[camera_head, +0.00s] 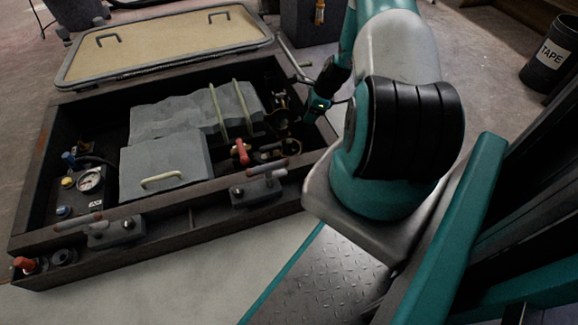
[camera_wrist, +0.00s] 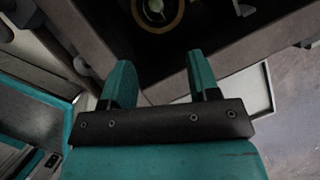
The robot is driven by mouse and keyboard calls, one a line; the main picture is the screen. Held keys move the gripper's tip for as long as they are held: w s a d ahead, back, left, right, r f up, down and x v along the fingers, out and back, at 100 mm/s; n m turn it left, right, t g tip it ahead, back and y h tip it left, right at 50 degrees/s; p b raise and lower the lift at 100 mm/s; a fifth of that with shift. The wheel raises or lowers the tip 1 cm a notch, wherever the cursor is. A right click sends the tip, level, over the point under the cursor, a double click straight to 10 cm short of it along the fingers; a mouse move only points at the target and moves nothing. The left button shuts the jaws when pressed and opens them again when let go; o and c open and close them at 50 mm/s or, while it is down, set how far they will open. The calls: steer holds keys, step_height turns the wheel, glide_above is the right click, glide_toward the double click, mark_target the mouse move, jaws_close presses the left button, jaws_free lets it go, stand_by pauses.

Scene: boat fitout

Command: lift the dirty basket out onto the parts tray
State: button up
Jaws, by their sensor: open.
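My gripper (camera_wrist: 158,62) is open and empty in the wrist view, its two teal fingers apart. In the head view my gripper (camera_head: 311,116) is small and partly hidden by the arm, at the right side of the dark open bay. A round fitting with a yellowish ring (camera_wrist: 179,20) and a dark, partly lit inside lies beyond the fingertips, cut by the top edge of the wrist view. I cannot tell whether the dirty basket is inside it. A pale-edged flat panel (camera_wrist: 267,88) shows behind the gripper; I cannot tell whether it is the parts tray.
The bay's dark raised rim (camera_head: 180,232) surrounds grey blocks (camera_head: 165,165), a red-handled valve (camera_head: 241,151) and a gauge (camera_head: 90,179). A tan hatch lid (camera_head: 165,42) lies behind. A black TAPE bin (camera_head: 549,52) stands far right. Pale floor in front is clear.

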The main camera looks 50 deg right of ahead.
mark_target(291, 141)
steer(key=b+x, duration=0.6)
steer(key=x, duration=0.6)
steer(key=shift+s, duration=0.2)
steer(key=b+x, duration=0.4)
steer(key=x, duration=0.1)
steer(key=shift+a+f, duration=0.2)
steer(key=shift+r, duration=0.15)
steer(key=shift+c, duration=0.4)
jaws_close()
